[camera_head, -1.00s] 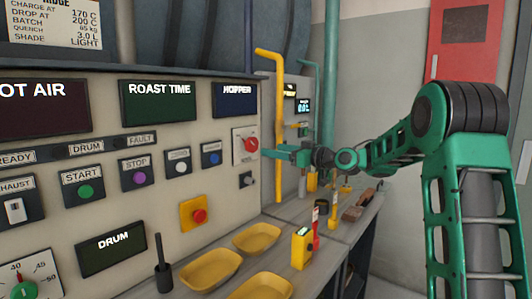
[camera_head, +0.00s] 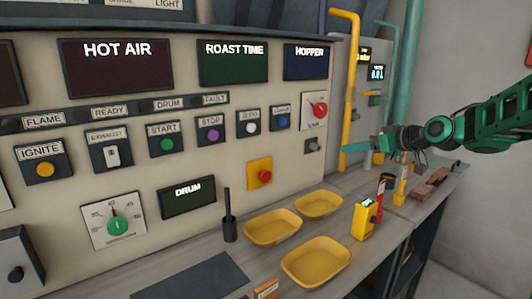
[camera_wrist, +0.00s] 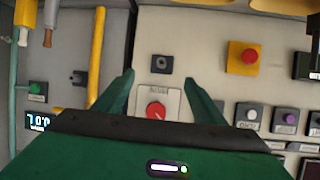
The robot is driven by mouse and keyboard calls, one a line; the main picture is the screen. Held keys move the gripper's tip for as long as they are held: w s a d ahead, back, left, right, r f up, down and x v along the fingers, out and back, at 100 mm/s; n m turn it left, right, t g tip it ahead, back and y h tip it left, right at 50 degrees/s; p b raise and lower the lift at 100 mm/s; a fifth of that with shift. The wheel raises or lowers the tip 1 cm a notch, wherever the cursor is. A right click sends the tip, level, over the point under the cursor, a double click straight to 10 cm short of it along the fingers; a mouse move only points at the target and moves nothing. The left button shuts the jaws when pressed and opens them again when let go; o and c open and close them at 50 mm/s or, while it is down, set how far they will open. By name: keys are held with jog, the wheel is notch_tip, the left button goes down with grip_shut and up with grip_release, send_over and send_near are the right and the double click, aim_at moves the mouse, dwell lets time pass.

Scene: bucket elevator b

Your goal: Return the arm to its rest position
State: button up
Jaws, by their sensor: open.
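My arm reaches in from the right in the head view, and my green gripper (camera_head: 358,146) is in front of the right part of the control panel, near the yellow pipe. In the wrist view, my gripper's two green fingers (camera_wrist: 158,98) are spread apart with nothing between them. Beyond them is a red rotary knob (camera_wrist: 156,110) on a white plate, apart from the fingers. The same red knob (camera_head: 319,109) shows below the HOPPER display in the head view, left of my gripper.
The panel (camera_head: 120,190) has several buttons and displays. A yellow pipe (camera_head: 350,70) and a teal pipe (camera_head: 410,75) stand near my gripper. The shelf below holds yellow trays (camera_head: 317,264), a yellow meter (camera_head: 365,219) and a black brush-like tool (camera_head: 229,218). Space above the shelf is partly free.

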jog(key=s+d+f+m+g+h, duration=0.2)
jog(key=s+d+f, duration=0.15)
jog(key=s, duration=0.45)
jog(key=s+d+f+m+g+h, duration=0.2)
jog(key=s+f, duration=0.2)
jog(key=s, duration=0.3)
jog(key=s+d+f+m+g+h, duration=0.2)
jog(key=s+d+f, duration=0.1)
jog(key=s, duration=0.5)
jog(key=s+f+m+g, duration=0.3)
jog(key=s, duration=1)
jog(key=s+f+m+g, duration=0.2)
jog(key=s+f, duration=0.1)
jog(key=s, duration=0.9)
jog(key=shift+s+d+m+g, duration=0.4)
jog(key=shift+w+f, duration=0.3)
jog(key=shift+w, duration=0.35)
